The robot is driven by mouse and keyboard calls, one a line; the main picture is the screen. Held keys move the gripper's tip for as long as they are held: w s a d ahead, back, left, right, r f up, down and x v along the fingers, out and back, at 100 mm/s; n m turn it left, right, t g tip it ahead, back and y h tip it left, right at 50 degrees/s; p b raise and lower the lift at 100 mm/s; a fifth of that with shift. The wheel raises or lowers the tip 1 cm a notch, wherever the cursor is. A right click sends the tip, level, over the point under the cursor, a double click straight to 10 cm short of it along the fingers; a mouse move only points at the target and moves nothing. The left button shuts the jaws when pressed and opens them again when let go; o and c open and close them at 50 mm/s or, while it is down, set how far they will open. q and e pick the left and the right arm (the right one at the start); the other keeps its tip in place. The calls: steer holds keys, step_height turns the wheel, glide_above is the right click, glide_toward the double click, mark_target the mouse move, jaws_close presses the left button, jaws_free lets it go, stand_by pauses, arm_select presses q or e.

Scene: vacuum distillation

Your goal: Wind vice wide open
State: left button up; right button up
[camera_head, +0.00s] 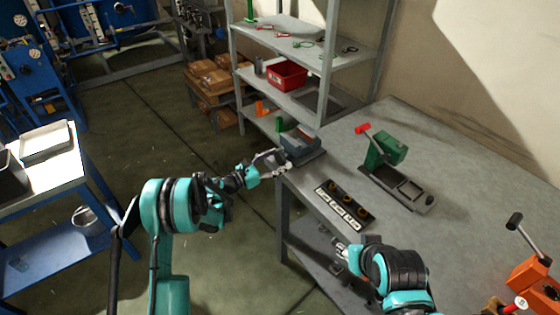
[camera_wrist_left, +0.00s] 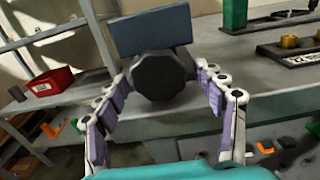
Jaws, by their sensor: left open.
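The vice (camera_head: 301,146) is a blue-grey block on a dark base at the table's near left corner in the head view. In the left wrist view the blue block (camera_wrist_left: 150,30) stands behind a dark, many-sided knob (camera_wrist_left: 160,75). My left gripper (camera_head: 270,163) is at the knob, at the table edge. Its fingers (camera_wrist_left: 160,88) are spread open, one on each side of the knob. I cannot tell whether they touch it. The vice's jaw gap is not clear in either view. My right gripper (camera_head: 344,251) is low over the table's front edge, its fingers too small to read.
On the table (camera_head: 440,160) are a labelled dark strip with brass pieces (camera_head: 345,204), a green device with a red handle (camera_head: 387,150) and an orange device (camera_head: 536,283). A shelf rack (camera_head: 280,45) with a red bin (camera_head: 287,75) stands behind.

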arm_select(q)
steer(key=shift+w+d, duration=0.35)
steer(key=shift+d, duration=0.05)
steer(key=c, duration=1.1)
steer(key=shift+n+b, duration=0.5)
steer(key=shift+n, duration=0.4)
steer(key=shift+n+b, duration=0.35)
steer(key=shift+n, duration=0.85)
steer(key=o, duration=1.1)
